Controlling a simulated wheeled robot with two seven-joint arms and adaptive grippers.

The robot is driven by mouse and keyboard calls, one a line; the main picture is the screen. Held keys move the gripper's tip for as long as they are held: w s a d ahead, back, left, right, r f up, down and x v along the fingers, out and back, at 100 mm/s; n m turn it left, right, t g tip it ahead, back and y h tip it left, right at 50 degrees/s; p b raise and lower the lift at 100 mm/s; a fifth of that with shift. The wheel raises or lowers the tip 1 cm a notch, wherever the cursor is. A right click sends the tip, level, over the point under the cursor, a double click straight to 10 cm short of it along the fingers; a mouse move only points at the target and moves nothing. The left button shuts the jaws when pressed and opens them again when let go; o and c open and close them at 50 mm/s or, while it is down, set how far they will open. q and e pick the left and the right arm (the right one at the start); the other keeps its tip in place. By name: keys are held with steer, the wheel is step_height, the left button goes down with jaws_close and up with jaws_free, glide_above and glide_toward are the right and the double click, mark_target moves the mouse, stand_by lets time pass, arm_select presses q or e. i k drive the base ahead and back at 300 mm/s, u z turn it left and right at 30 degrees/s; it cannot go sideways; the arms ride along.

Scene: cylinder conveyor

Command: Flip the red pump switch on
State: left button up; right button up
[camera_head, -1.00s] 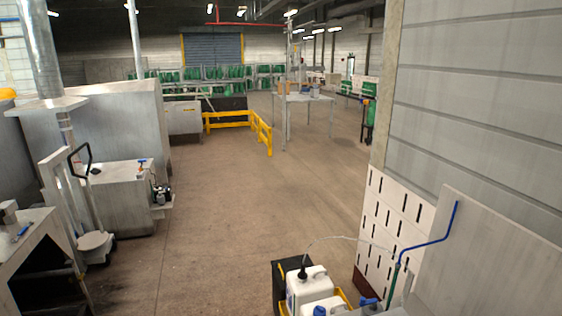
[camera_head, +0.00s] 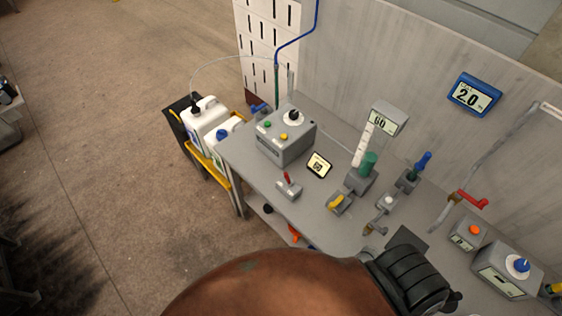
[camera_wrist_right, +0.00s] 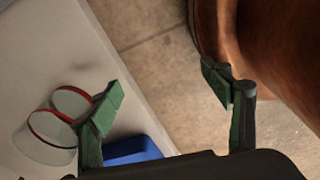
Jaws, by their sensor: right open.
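A small grey switch box (camera_head: 289,191) sits on the grey bench near its front left edge. A red toggle lever (camera_head: 286,177) stands up from it; I cannot tell for sure whether it is on or off. My right gripper (camera_wrist_right: 164,92) shows in the right wrist view, with its green-padded fingers wide apart and nothing between them. It is at the edge of a pale surface with the floor beyond. The switch is not seen in that view. My left gripper is in neither current view.
A grey control box (camera_head: 286,140) with a black knob stands behind the switch, and a small display (camera_head: 319,164) lies to its right. White jugs (camera_head: 204,125) stand left of the bench. Clear red-rimmed pieces (camera_wrist_right: 48,136) and a blue object (camera_wrist_right: 133,150) lie near my right gripper.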

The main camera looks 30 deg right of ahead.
mark_target(289, 184)
steer(key=z, duration=2.2)
steer(key=k, duration=0.75)
steer(key=u, duration=0.9)
steer(key=i, duration=0.5)
steer(key=u, duration=0.05)
